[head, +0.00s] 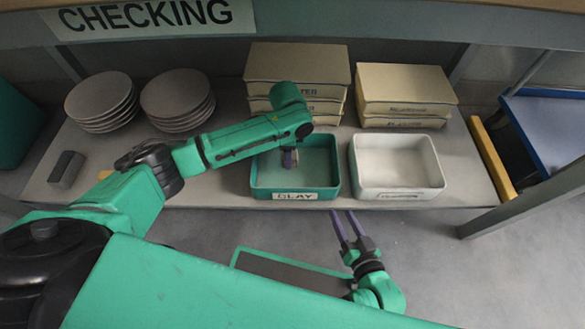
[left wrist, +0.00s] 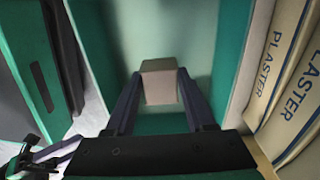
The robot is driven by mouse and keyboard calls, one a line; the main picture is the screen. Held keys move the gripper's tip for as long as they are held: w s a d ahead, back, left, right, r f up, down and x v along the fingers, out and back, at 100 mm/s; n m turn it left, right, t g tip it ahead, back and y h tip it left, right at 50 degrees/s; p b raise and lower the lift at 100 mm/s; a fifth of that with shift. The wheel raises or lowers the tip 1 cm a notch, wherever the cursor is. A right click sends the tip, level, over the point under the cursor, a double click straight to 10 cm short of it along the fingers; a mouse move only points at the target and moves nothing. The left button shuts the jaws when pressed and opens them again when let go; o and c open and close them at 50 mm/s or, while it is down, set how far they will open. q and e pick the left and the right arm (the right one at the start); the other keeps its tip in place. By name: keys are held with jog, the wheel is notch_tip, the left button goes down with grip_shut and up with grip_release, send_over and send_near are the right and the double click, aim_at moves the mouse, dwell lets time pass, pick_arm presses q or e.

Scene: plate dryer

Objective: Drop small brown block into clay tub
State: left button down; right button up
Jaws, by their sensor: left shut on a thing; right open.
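The clay tub (head: 262,184) is a green open tray with a "CLAY" label, on the shelf in the middle of the head view. My left gripper (head: 289,152) is over the tub's inside. It is shut on the small brown block (left wrist: 160,82), which sits between the fingertips in the left wrist view, with the tub's pale floor and green walls around it. My right gripper (head: 343,214) is open and empty, in front of the shelf edge.
A white tub (head: 355,180) stands right of the clay tub. Stacked plaster boxes (head: 297,65) stand behind. Two plate stacks (head: 178,95) and a dark grey block (head: 66,169) are at the left. A yellow bar (head: 490,158) lies at the right.

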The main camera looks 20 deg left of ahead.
pick_arm(q)
jog(key=shift+c, duration=0.9)
grip_release()
notch_tip(320, 180, up, 15)
jog(key=p, duration=0.7)
jog(key=shift+f, duration=0.2)
pick_arm(e)
notch_tip(320, 180, up, 7)
jog(key=g, duration=0.1)
jog(key=shift+s+r+n+g, duration=0.2)
jog(key=shift+s+n+g, duration=0.1)
jog(key=shift+s+n, duration=0.1)
jog(key=shift+w, duration=0.1)
